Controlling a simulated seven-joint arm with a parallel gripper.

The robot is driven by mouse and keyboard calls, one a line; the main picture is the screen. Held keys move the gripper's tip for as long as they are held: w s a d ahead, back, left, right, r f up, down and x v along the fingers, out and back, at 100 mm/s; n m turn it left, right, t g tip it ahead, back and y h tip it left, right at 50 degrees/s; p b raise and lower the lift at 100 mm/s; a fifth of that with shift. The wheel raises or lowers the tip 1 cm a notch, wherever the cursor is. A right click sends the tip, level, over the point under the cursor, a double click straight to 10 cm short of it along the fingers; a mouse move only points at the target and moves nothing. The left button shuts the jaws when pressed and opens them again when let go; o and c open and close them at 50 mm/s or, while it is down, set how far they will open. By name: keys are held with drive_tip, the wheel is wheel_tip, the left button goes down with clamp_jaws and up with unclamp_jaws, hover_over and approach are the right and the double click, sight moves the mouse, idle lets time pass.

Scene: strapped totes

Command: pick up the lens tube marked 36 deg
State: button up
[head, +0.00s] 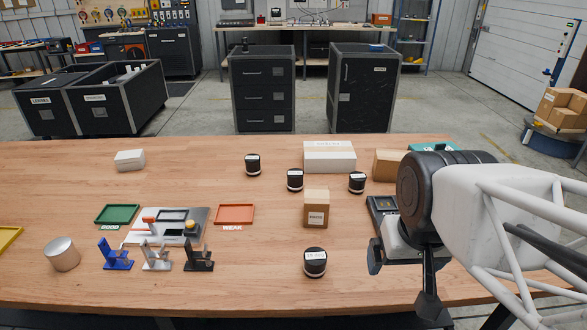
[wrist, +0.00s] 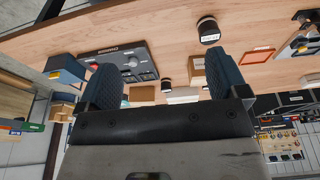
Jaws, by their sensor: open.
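Several black lens tubes with white labels stand on the wooden table. In the head view one is near the front (head: 315,264), one at the back left (head: 252,166), one in the middle (head: 295,181) and one at the right (head: 357,184). The labels are too small to read, so I cannot tell which is marked 36 deg. My gripper (head: 404,282) is open and empty, right of the front tube and apart from it. In the wrist view the fingers (wrist: 165,82) are spread, with a tube (wrist: 208,32) beyond them.
A small cardboard box (head: 316,209) stands behind the front tube. A white box (head: 329,157) and another carton (head: 389,164) stand farther back. A dark device (head: 382,208) lies beside my arm. Green (head: 117,214) and orange (head: 235,214) trays are at left. Table between front tube and stands is clear.

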drive_tip(key=w+v, duration=0.1)
drive_tip(key=v, duration=0.4)
drive_tip(key=m+t+y, duration=0.4)
drive_tip(key=m+y, duration=0.8)
drive_tip(key=m, duration=1.2)
hover_over(302, 178)
drive_tip(key=s+d, duration=0.2)
drive_tip(key=d, duration=0.2)
drive_tip(key=shift+n, duration=0.3)
wheel_tip(302, 178, down, 25)
drive_tip(key=shift+w+a+f, duration=0.1)
drive_tip(key=shift+f, duration=0.05)
